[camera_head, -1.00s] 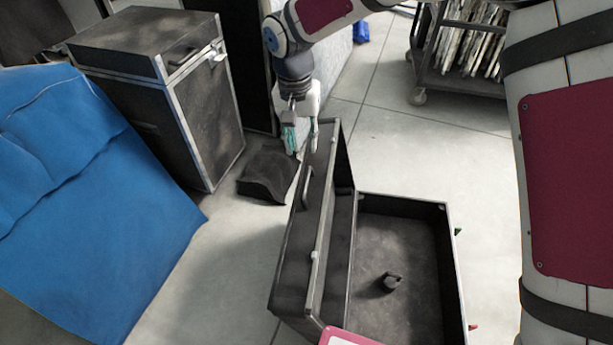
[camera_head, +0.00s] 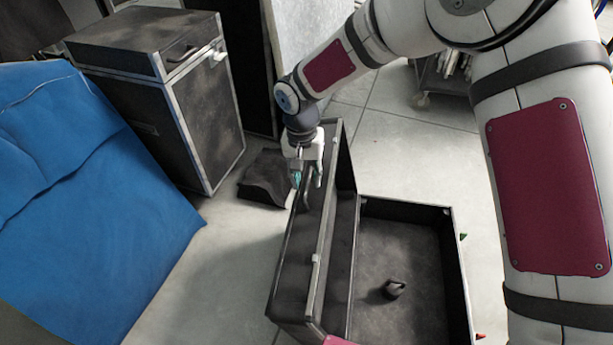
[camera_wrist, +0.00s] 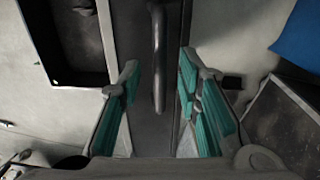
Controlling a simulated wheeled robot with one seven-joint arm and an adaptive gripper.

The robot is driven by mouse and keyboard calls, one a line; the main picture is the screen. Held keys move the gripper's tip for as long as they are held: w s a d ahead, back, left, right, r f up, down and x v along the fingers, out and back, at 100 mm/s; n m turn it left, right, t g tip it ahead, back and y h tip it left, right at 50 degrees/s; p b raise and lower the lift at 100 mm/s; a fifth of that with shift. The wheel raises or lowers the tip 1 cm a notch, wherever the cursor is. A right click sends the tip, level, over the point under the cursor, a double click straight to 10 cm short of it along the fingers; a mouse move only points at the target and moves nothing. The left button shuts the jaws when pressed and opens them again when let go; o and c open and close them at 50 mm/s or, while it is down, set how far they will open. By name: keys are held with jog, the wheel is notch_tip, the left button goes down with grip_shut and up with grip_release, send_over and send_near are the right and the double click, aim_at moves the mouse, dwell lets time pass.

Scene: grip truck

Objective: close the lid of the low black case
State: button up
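The low black case stands open on the floor. Its base (camera_head: 420,270) lies flat with a small dark object (camera_head: 394,289) inside, and its lid (camera_head: 290,285) stands raised along the left side. A dark handle on the lid shows in the wrist view (camera_wrist: 158,60). My gripper (camera_head: 306,182) is at the far end of the lid, pointing down. In the wrist view its teal-padded fingers (camera_wrist: 158,95) are spread apart, one on each side of the handle and lid edge, with gaps visible. The lower part of the base is cut off by the picture edge.
A tall black trunk (camera_head: 160,95) stands behind to the left, with a dark lump (camera_head: 265,178) on the floor beside it. A blue covered thing (camera_head: 90,190) fills the left. A wheeled rack (camera_head: 445,80) is at the back right.

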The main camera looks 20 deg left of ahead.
grip_shut()
jog(key=shift+d, duration=0.1)
